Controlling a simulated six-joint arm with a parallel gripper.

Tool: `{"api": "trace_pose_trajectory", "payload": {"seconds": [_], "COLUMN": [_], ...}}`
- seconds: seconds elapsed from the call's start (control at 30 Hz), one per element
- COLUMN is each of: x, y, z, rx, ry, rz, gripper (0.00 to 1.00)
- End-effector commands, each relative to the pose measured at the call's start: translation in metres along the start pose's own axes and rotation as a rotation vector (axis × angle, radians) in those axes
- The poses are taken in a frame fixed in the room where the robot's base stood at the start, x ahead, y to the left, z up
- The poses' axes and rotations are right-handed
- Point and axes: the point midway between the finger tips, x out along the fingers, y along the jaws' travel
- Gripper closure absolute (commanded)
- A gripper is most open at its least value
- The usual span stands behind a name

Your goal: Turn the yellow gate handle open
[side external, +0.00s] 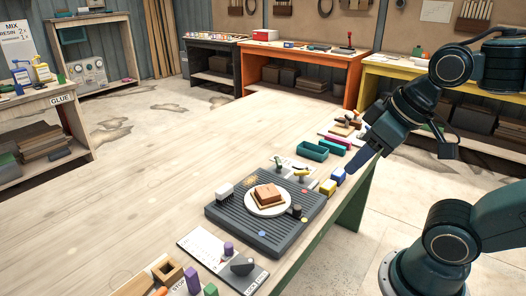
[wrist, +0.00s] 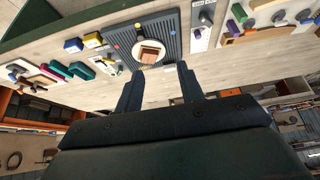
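The yellow handle (side external: 302,173) sits on a small post on a pale panel (side external: 286,162), just behind the ribbed grey board in the side view. In the wrist view a small yellow patch (wrist: 106,59) on the panel left of the grey board looks like the same handle. It is too small to tell which way it is turned. My gripper (side external: 352,168) hangs above the table's right edge, apart from the handle and to its right. In the wrist view my gripper (wrist: 160,76) has its two fingers spread with nothing between them.
The ribbed grey board (side external: 228,213) carries a white plate (side external: 283,206) with a brown block (side external: 267,194). Teal trays (side external: 312,151) lie behind. The table's left side is clear.

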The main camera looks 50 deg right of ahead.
Motion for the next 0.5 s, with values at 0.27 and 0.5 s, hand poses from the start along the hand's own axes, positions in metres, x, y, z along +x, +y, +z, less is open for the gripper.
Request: {"api": "trace_pose_trajectory", "payload": {"seconds": [0.27,0.5], "x": [0.002,0.010], "y": [0.005,0.021], "z": [-0.016,-0.052], "rx": [-0.040,-0.138], "ry": [-0.028,-0.093], "rz": [0.012,0.028], "gripper": [0.62,0.62]}}
